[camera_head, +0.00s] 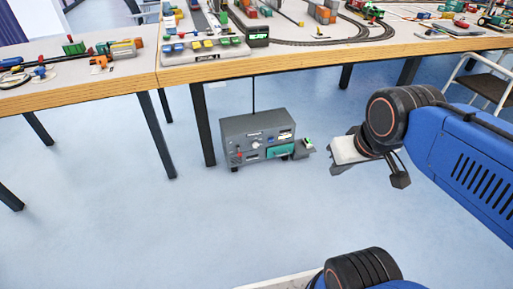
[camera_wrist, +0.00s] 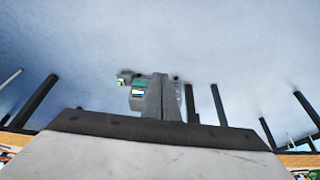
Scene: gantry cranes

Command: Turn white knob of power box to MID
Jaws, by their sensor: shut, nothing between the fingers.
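The power box (camera_head: 235,132) is a dark grey cabinet on the floor, under the table edge. Its white knob (camera_head: 256,145) is on the front face, near the middle; its exact setting is too small to read. A teal panel (camera_head: 281,150) sits to the lower right of the knob. My gripper (camera_head: 334,168) is to the right of the box, apart from it. In the wrist view my gripper (camera_wrist: 164,85) is shut and empty. It covers part of the power box (camera_wrist: 140,103), which appears upside down beyond it; the knob is not discernible there.
A small grey side unit (camera_head: 302,149) sticks out at the box's right. A black table leg (camera_head: 203,124) stands just left of it, and a cable (camera_head: 253,95) rises behind. Tables (camera_head: 300,62) with model trains stand above. The floor in front (camera_head: 180,225) is clear.

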